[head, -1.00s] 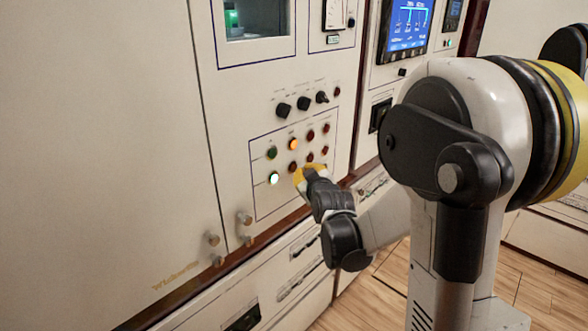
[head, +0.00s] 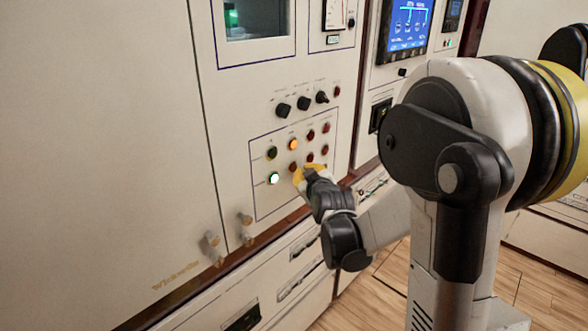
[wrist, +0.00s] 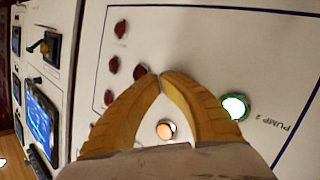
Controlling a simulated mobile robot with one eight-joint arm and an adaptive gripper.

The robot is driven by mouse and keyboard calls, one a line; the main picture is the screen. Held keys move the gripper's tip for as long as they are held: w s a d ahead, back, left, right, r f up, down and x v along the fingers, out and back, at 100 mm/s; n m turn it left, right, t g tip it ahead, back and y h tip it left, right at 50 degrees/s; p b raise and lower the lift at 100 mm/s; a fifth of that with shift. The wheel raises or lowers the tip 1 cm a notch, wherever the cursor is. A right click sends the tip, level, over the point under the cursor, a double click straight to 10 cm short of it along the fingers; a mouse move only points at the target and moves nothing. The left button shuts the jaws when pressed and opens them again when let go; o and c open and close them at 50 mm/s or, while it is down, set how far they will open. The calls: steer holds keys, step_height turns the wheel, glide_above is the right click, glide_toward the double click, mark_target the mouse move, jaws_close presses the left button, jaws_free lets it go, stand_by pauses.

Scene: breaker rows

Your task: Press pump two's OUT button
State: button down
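The pump button panel (head: 262,205) is framed by a thin dark line on the pale cabinet. In the head view it holds a lit green button (head: 274,178), a lit orange button (head: 293,144), a dark green button (head: 272,153) and several red buttons (head: 311,134). In the wrist view a "PUMP 2" label (wrist: 271,120) sits beside the lit green button (wrist: 236,106). No OUT lettering is legible. My gripper (wrist: 160,77) is shut and empty, its yellow fingertips meeting over the panel beside a dark red button (wrist: 140,71). Contact cannot be told. The fingers hide part of the panel.
Black knobs (head: 303,103) sit above the buttons. Metal latches (head: 245,224) stick out at lower left. A blue display (head: 406,26) is at upper right. Drawers (head: 300,275) lie below the panel.

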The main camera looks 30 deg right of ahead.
steer(key=shift+w, duration=0.1)
steer(key=shift+w+a, duration=0.15)
steer(key=shift+w, duration=0.15)
steer(key=shift+w+a, duration=0.15)
steer(key=shift+w, duration=0.25)
stand_by(0.6)
steer(key=shift+s, duration=0.1)
steer(key=shift+s+d, duration=0.3)
steer(key=shift+s, duration=0.4)
steer(key=s, duration=0.1)
steer(key=s+d, duration=0.1)
steer(key=s, duration=0.2)
steer(key=shift+s+d+b, duration=0.3)
steer(key=shift+s, duration=0.05)
stand_by(0.8)
